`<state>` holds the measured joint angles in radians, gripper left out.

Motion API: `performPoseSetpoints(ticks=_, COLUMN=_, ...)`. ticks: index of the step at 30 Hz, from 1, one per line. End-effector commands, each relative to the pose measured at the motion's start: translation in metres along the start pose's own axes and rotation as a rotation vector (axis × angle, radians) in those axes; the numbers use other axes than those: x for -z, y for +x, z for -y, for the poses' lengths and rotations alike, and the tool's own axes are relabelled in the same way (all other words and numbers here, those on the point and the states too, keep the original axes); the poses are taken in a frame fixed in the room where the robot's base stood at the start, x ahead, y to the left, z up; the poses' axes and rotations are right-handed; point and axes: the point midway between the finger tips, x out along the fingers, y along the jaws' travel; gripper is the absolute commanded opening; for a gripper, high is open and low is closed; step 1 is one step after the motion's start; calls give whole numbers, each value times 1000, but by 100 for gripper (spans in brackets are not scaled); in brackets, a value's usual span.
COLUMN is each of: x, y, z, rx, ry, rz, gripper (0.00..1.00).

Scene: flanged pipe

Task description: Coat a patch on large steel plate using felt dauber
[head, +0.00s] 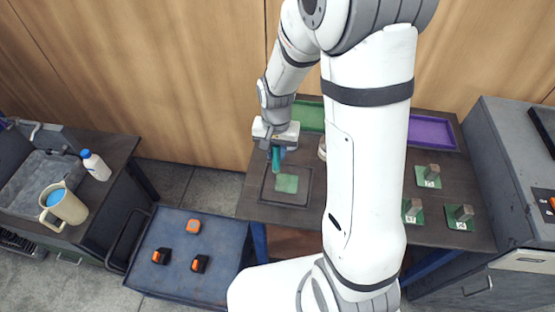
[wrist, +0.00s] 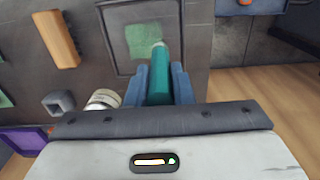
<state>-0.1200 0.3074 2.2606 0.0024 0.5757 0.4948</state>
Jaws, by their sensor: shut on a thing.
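The steel plate (head: 268,193) is a dark square panel on the dark bench, with a pale green patch (head: 287,184) in its middle. In the wrist view the plate (wrist: 112,22) and the green patch (wrist: 138,42) lie just beyond my fingers. My gripper (head: 277,151) is shut on the felt dauber (head: 276,163), a teal stick with a pale tip. In the wrist view the dauber (wrist: 158,88) sits between the blue fingers of my gripper (wrist: 160,70). Its tip overlaps the patch's edge; I cannot tell whether it touches.
A pale round jar (wrist: 103,98) stands beside my gripper. A green tray (head: 310,115) and a purple tray (head: 454,147) lie at the bench's back. Several metal blocks on green pads (head: 428,182) stand right. A blue cart (head: 178,278) holds orange-and-black items. My arm hides the bench's middle.

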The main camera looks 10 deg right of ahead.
Motion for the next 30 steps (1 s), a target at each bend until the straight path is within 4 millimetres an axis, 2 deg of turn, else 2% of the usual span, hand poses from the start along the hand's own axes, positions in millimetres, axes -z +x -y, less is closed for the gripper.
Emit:
performPoseSetpoints(ticks=3, x=0, y=-1, z=-18, rx=0, ry=0, rz=0, gripper=0)
performPoseSetpoints(ticks=6, x=0, y=1, z=-27, rx=0, ry=-4, rz=-1, gripper=0)
performPoseSetpoints(ticks=11, x=0, y=10, z=-28, rx=0, ry=-5, rz=0, gripper=0)
performPoseSetpoints(ticks=30, x=0, y=67, z=-26, rx=0, ry=-10, rz=1, gripper=0)
